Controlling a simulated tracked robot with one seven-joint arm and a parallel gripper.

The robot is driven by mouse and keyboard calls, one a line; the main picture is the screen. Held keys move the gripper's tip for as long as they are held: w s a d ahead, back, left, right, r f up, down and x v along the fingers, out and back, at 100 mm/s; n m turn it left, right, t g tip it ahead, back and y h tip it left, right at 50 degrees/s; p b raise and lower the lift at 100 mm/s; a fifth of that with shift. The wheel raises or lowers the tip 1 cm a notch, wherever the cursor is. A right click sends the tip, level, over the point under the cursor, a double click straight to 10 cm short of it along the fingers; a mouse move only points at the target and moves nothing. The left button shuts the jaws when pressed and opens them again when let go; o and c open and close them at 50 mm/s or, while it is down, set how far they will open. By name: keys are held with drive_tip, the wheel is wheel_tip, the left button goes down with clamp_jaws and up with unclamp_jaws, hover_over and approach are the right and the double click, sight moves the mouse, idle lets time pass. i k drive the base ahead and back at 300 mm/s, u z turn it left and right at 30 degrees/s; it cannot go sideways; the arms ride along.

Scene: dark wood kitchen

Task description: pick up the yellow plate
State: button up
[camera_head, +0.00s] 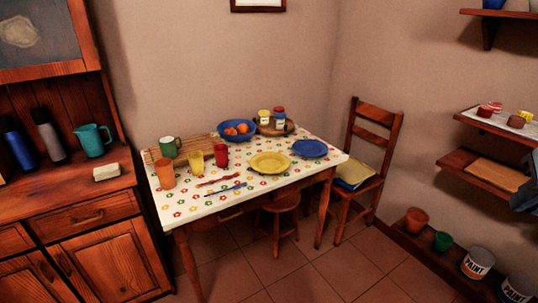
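The yellow plate (269,163) lies flat on the flowered tablecloth of the table (215,210), near the front edge and right of the middle. It looks empty and nothing covers it. A blue plate (309,148) lies just to its right and slightly farther back. My gripper cannot be made out.
Left of the plate are a red cup (221,155), a yellow cup (196,160), an orange cup (165,174) and cutlery (224,183). Behind it are a blue fruit bowl (237,131) and a tray with jars.

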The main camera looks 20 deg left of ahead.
sight(267, 163)
drive_tip(key=u, duration=0.35)
drive_tip(key=i, duration=0.95)
drive_tip(key=u, duration=0.95)
drive_tip(key=i, duration=0.5)
drive_tip(key=u, duration=0.35)
drive_tip(key=k, duration=0.8)
drive_tip(key=u, duration=0.2)
drive_tip(key=i, duration=0.8)
drive_tip(key=z, duration=0.15)
